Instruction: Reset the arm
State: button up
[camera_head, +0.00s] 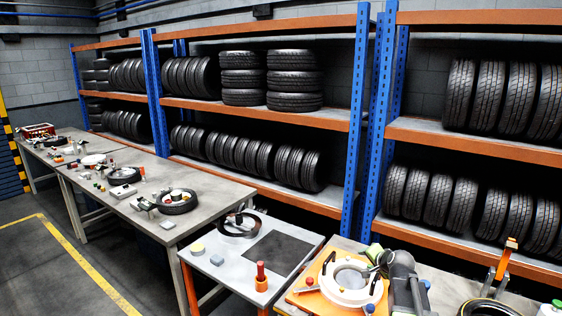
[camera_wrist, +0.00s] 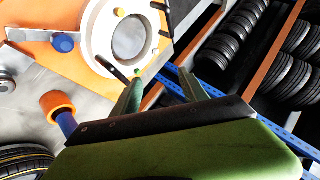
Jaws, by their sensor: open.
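My gripper (camera_wrist: 160,76) shows in the wrist view with two green fingers spread apart and nothing between them. In the head view its green end (camera_head: 373,252) appears at the lower right, beside my dark grey arm. It is near a white ring-shaped fixture (camera_head: 350,283) with black handles on an orange plate (camera_head: 312,300). The fixture also shows in the wrist view (camera_wrist: 92,38), beyond the fingers. I cannot tell the exact height of the gripper over the table.
Blue-and-orange racks (camera_head: 362,110) full of tyres stand behind the tables. A grey table (camera_head: 222,275) holds a tyre (camera_head: 239,224), a black mat (camera_head: 279,253) and a red-topped orange post (camera_head: 261,277). More tables run to the left. The floor at the lower left is clear.

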jog(key=s+a+f+n+g, duration=0.5)
jog(key=s+a, duration=0.4)
jog(key=s, duration=0.2)
jog(key=s+a+f+n+g, duration=0.4)
jog(key=s+a+n+g, duration=0.15)
jog(key=s+a, duration=0.5)
notch_tip(320, 180, down, 21)
jog(key=s+d+b, duration=0.1)
jog(key=d+b, duration=0.1)
jog(key=b, duration=1.8)
jog(key=shift+s+h, duration=0.3)
jog(key=shift+s, duration=0.05)
jog(key=shift+r, duration=0.1)
